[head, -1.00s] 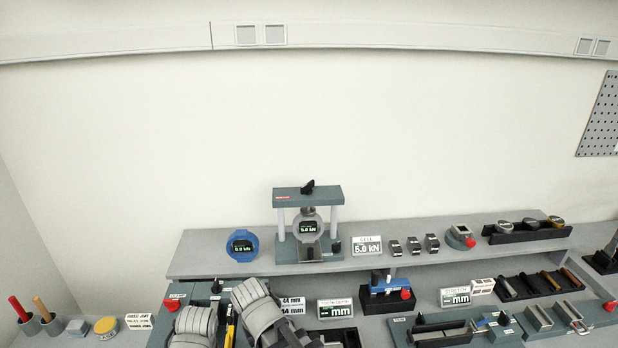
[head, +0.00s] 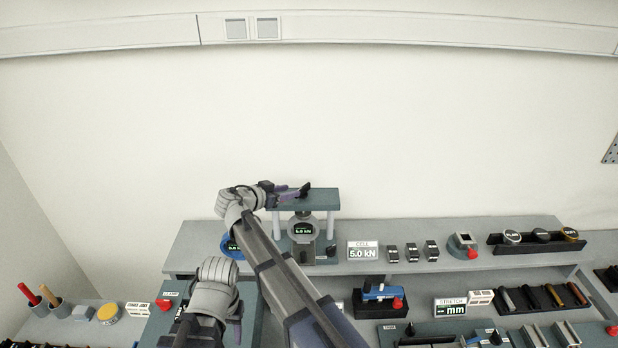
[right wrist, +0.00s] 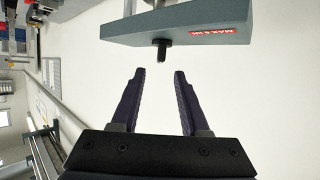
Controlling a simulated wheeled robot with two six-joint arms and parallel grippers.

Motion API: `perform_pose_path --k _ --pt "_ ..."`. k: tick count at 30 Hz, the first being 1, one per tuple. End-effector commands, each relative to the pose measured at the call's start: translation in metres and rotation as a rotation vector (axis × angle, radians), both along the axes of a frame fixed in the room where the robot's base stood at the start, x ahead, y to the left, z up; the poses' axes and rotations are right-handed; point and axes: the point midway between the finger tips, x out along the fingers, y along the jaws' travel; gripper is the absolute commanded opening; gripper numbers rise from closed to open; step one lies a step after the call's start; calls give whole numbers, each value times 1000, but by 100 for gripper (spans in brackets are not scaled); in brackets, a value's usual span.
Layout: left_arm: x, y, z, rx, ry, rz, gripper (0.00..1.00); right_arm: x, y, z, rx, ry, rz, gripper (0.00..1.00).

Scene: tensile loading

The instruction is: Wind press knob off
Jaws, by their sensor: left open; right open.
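The press (head: 305,199) stands on the raised shelf, with a teal top beam, pale columns and a display reading 5.0 kN. Its black knob (head: 305,188) sticks up from the beam; in the right wrist view the knob (right wrist: 162,50) shows as a short dark stub on the beam's edge. My right gripper (head: 290,193) is beside the knob, on its left and level with it. In the right wrist view its fingers (right wrist: 159,72) are open and empty, with the knob just ahead of the gap. My left gripper (head: 238,328) is lower, over the bench, open; its fingertips are partly hidden.
A blue round gauge (head: 230,246) stands left of the press, partly behind my right arm. The CELL display (head: 363,250) and several small dark blocks (head: 412,252) stand to the right on the shelf.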

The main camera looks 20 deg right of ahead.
Motion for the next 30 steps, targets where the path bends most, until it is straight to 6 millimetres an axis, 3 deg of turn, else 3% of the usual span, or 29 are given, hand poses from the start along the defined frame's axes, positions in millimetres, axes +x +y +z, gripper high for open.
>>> perform_pose_path --k 7,21,30 --pt "0 0 -5 0 0 0 50 6 -7 -4 -1 -12 -4 45" --pt "0 0 -29 0 -1 3 50 38 -55 -28 0 -9 -4 45" --pt "0 0 -30 0 -1 3 50 41 -60 -29 -1 -9 -2 45"
